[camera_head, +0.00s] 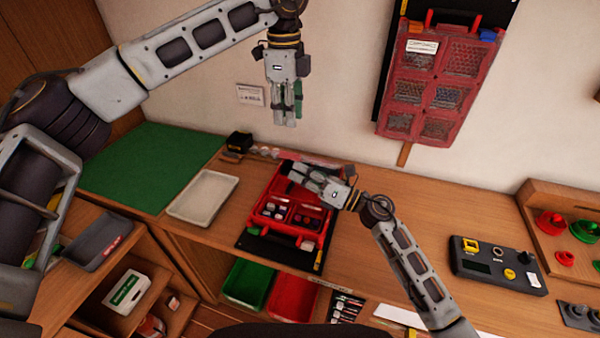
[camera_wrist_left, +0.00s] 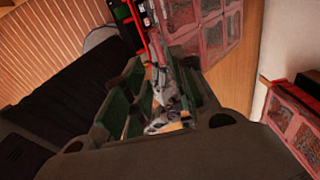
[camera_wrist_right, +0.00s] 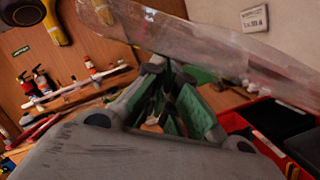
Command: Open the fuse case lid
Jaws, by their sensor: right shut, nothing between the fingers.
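The red fuse case (camera_head: 268,226) lies on a black mat on the bench, with dark compartments and small parts showing inside. A clear, scuffed panel that looks like its lid (camera_wrist_right: 215,48) slants across the right wrist view, above the fingers. It appears raised, but its angle is unclear. My right gripper (camera_head: 297,173) is shut and empty over the back of the case, close to the panel; contact cannot be told. The case's red edge shows in the right wrist view (camera_wrist_right: 238,122).
A white tray (camera_head: 203,195) and green mat (camera_head: 150,165) lie left of the case. A red organizer (camera_head: 437,75) hangs on the wall. A dark device (camera_head: 497,266) sits at right. Green (camera_head: 248,284) and red (camera_head: 293,296) bins sit below the bench edge.

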